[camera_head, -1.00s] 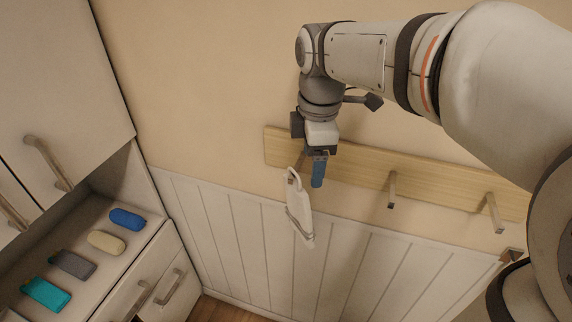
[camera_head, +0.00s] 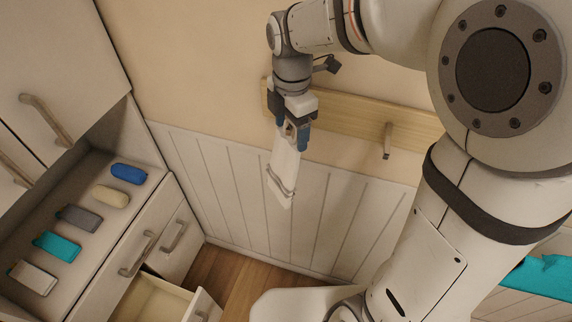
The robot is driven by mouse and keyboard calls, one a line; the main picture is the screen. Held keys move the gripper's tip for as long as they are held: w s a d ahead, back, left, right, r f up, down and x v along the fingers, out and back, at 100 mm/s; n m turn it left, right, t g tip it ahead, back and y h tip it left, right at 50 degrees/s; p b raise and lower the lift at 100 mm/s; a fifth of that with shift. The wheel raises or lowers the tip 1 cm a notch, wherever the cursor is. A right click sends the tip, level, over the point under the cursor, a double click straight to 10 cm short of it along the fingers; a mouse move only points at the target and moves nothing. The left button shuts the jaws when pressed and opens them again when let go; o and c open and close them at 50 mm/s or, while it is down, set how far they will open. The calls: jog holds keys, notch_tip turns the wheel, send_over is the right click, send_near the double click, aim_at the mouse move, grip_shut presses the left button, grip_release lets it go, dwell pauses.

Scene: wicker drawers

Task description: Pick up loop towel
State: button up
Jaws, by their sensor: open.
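The loop towel (camera_head: 284,170) is white and hangs down in front of the white panelled wall, just below the left end of the wooden rail. My gripper (camera_head: 291,132) is open at the towel's top, with its blue-tipped fingers on either side of it. Whether the fingers touch the cloth cannot be told. The top loop and the hook behind it are hidden by my gripper.
The wooden rail (camera_head: 350,117) has a bare hook (camera_head: 387,140) to the right. An open drawer (camera_head: 165,300) juts out below. A teal cloth (camera_head: 540,277) shows at far right.

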jog(key=shift+c, duration=0.5)
jog(key=c, duration=1.4)
